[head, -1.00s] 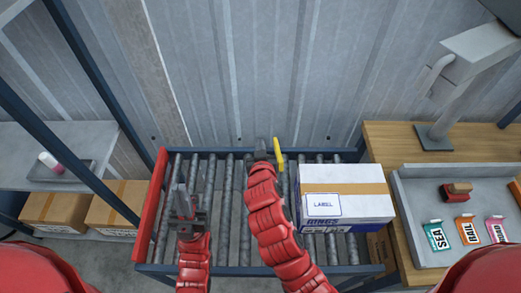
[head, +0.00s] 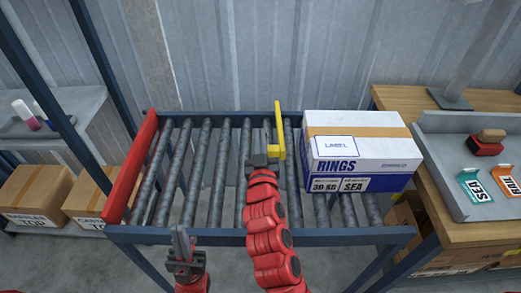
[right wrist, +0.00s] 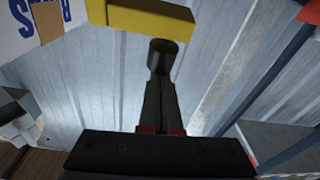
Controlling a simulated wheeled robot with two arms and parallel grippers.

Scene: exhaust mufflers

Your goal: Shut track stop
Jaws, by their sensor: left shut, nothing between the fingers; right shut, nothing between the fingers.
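The track stop appears to be the yellow bar (head: 279,125) standing up at the roller conveyor (head: 215,238), just left of the white box (head: 362,150). In the right wrist view the yellow bar (right wrist: 150,18) crosses the top, with a dark round post below it. My right gripper (head: 265,150) is shut and empty, close beside the lower part of the bar; I cannot tell whether they touch. Its fingers (right wrist: 160,100) point at the dark post. My left gripper (head: 180,240) is shut and empty at the conveyor's front rail, away from the bar.
The white box, marked RINGS and SEA, sits on the rollers at right. A red end bar (head: 132,165) closes the left end. The rollers between are bare. A wooden bench (head: 480,233) with a grey tray (head: 440,160) stands at right; cardboard boxes (head: 35,192) sit on a low shelf at left.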

